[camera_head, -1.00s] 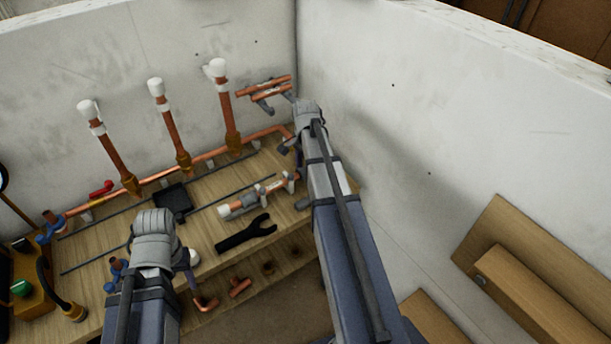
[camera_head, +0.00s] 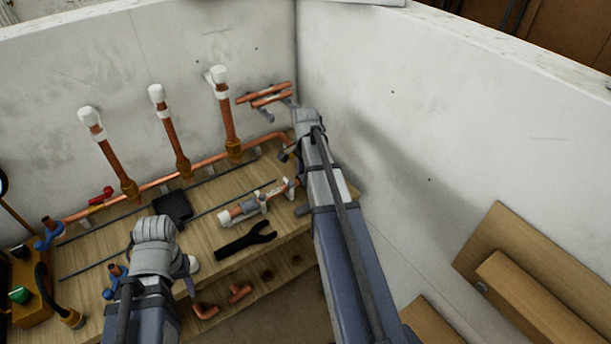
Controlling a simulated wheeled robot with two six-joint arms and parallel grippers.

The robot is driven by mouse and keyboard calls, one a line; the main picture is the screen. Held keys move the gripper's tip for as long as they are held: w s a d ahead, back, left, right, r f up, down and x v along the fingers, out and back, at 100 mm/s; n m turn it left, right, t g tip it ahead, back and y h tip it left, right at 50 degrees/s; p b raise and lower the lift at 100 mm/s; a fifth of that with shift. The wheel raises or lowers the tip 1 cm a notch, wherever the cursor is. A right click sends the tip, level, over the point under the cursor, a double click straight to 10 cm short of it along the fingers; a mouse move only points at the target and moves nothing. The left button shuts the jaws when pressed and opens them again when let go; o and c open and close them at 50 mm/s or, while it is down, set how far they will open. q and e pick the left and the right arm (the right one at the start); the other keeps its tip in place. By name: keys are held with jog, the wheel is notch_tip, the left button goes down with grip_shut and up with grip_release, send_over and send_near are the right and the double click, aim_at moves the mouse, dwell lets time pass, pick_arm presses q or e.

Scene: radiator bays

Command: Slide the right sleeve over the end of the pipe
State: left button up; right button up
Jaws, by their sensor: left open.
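A short copper pipe (camera_head: 291,186) lies along the bench, with a grey sleeve-like piece (camera_head: 248,207) and a white end piece (camera_head: 224,217) in line with it. I cannot tell for sure which piece is the right sleeve. My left gripper (camera_head: 188,278) is open at the bench's front edge, left of the black forked tool; its wrist hides most of it. A small white piece shows beside it, and I see no clear contact. My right gripper (camera_head: 293,180) is by the pipe's right end; my arm hides much of it, and its jaws are unclear.
Three copper pipes with white tops (camera_head: 225,110) stand at the back wall above a long horizontal pipe. A black forked tool (camera_head: 245,240) and a dark tray (camera_head: 173,207) lie on the bench (camera_head: 205,240). A wall closes the right side.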

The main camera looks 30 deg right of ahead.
jog(key=shift+s+a, duration=0.1)
jog(key=shift+a, duration=1.05)
jog(key=o, duration=1.1)
jog(key=shift+a, duration=0.1)
notch_tip(320, 180, up, 7)
jog(key=p, duration=0.7)
jog(key=s+a+n, duration=0.5)
jog(key=a+n, duration=0.2)
jog(key=a, duration=0.3)
jog(key=s+a+n, duration=0.5)
jog(key=a+n, duration=0.2)
jog(key=a, duration=0.3)
jog(key=s+a+n+h, duration=0.1)
jog(key=s+a+n, duration=0.4)
jog(key=a, duration=0.5)
jog(key=shift+s+a+n, duration=0.15)
jog(key=shift+s+n, duration=0.05)
jog(key=shift+n, duration=0.4)
jog(key=shift+s+a+n, duration=0.1)
jog(key=shift+s+n, duration=0.05)
jog(key=shift+n, duration=0.45)
